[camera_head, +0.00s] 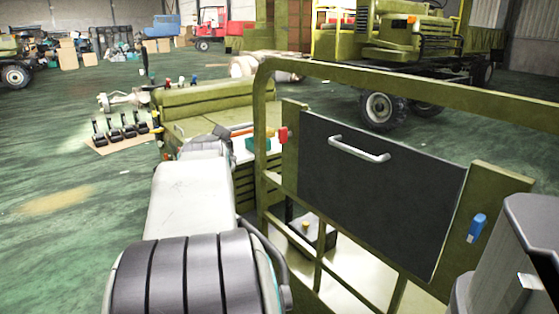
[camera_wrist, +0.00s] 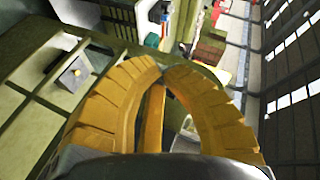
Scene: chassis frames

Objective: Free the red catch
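The red catch (camera_head: 283,135) is a small red piece at the left side of a dark panel (camera_head: 380,190) with a pale handle (camera_head: 358,149). The panel stands in an olive frame (camera_head: 262,150). A blue catch (camera_head: 477,228) sits at the panel's right side. My gripper (camera_head: 252,128) shows as a thin orange shape just left of the red catch, with a visible gap. In the wrist view my gripper (camera_wrist: 162,68) has its yellow fingers curved together, tips meeting, with nothing seen held. I cannot make out the red catch for certain in the wrist view.
An olive vehicle body (camera_head: 215,105) with a teal item (camera_head: 258,144) lies behind my gripper. The olive frame's upper rail (camera_head: 400,85) crosses above the panel. Black levers (camera_head: 122,128) stand on a board on the green floor at left. A wheeled vehicle (camera_head: 400,60) stands behind.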

